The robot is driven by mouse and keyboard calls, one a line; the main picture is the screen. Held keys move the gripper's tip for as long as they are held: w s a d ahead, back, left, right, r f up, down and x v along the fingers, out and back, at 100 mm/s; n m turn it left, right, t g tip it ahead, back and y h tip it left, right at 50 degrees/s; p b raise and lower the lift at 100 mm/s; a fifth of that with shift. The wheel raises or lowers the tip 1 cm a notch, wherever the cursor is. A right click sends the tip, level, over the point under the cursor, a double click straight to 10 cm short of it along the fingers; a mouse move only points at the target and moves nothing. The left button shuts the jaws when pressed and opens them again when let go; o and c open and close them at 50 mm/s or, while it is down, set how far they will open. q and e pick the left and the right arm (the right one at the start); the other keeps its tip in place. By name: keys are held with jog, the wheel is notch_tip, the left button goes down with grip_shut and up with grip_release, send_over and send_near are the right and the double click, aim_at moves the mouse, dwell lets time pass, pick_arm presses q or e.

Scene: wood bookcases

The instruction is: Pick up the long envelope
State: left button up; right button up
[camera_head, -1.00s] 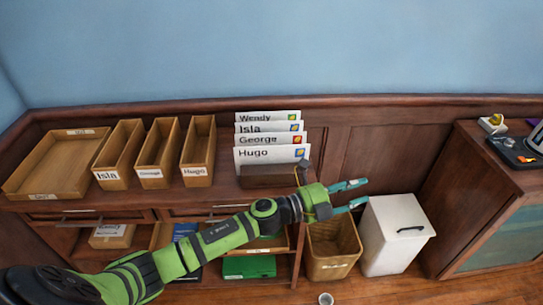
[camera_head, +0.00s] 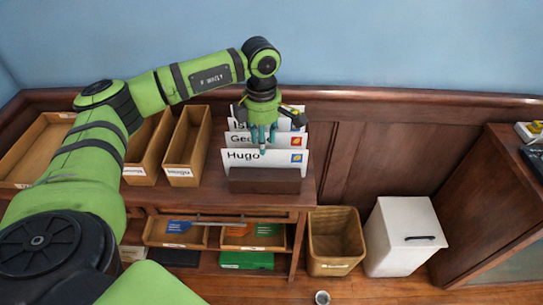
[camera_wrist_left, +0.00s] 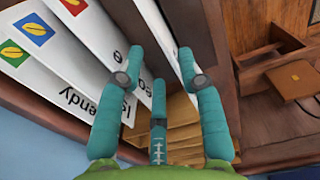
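Long white envelopes stand upright in a dark wooden rack (camera_head: 265,182) on the cabinet top. The front one reads Hugo (camera_head: 240,157); behind it is the George envelope (camera_head: 299,141), partly hidden, then Isla. The Wendy envelope (camera_wrist_left: 75,95) shows at the back of the row in the left wrist view. My left gripper (camera_head: 262,143) points down over the row, its fingertips at the top edge of the Hugo envelope. Its teal fingers (camera_wrist_left: 158,70) are spread apart, with white envelope edges close by. No envelope is visibly clamped. My right gripper is out of view.
Wooden bins (camera_head: 187,147) stand left of the rack, partly behind my left arm. Below are shelves with trays and a green box (camera_head: 247,260). A wicker basket (camera_head: 335,243) and a white bin (camera_head: 402,235) stand on the floor at right. Wall panelling rises behind.

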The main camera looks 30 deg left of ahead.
aim_at(265, 158)
pick_arm(q)
jog(key=shift+w+f, duration=0.15)
jog(key=shift+f, duration=0.35)
jog(key=shift+s+d+f+p, duration=0.1)
jog(key=shift+s+f+p, duration=0.1)
jog(key=shift+f+p, duration=0.2)
jog(key=shift+s+d+f+p, duration=0.15)
jog(key=shift+s+f+p, duration=0.05)
jog(key=shift+f+p, duration=0.25)
jog(key=shift+s+d+f+p, duration=0.15)
jog(key=shift+s+f+p, duration=0.05)
jog(key=shift+f+p, duration=0.2)
jog(key=shift+w+f, duration=0.2)
jog(key=shift+f, duration=1)
jog(key=shift+w+f, duration=0.1)
jog(key=shift+f, duration=0.1)
grip_shut()
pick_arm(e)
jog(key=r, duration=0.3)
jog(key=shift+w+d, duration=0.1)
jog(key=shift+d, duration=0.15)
